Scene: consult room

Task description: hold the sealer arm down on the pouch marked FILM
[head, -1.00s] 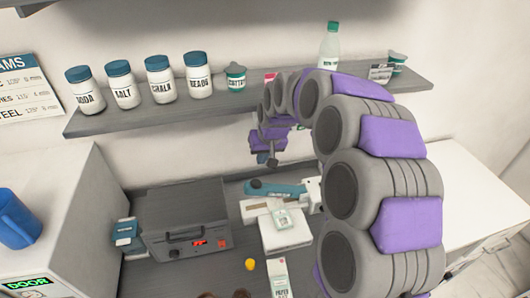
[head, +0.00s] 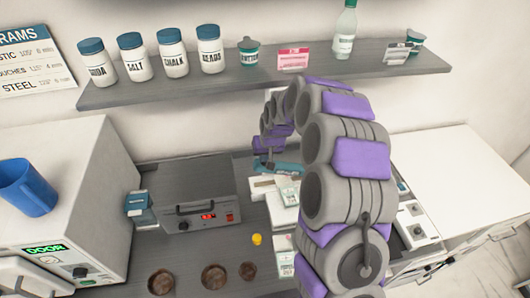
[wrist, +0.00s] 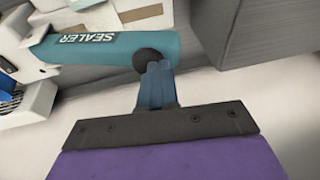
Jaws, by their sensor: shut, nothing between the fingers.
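The sealer arm (wrist: 95,50) is a teal bar lettered SEALER with a dark round knob (wrist: 148,60) near its end. It also shows in the head view (head: 285,168), above the sealer's white base (head: 262,185). My gripper (wrist: 155,72) is shut and empty, its blue fingertips at the knob; whether they press on it I cannot tell. In the head view my gripper (head: 265,162) is small and partly hidden. A pale pouch (head: 288,193) lies on the white block in front of the sealer, partly behind my arm; its marking is unreadable.
A grey box with a red display (head: 190,212) stands left of the sealer. A yellow piece (head: 257,239) and brown bowls (head: 214,277) sit in front. A shelf (head: 270,80) with jars runs above. My arm hides the right part of the sealer.

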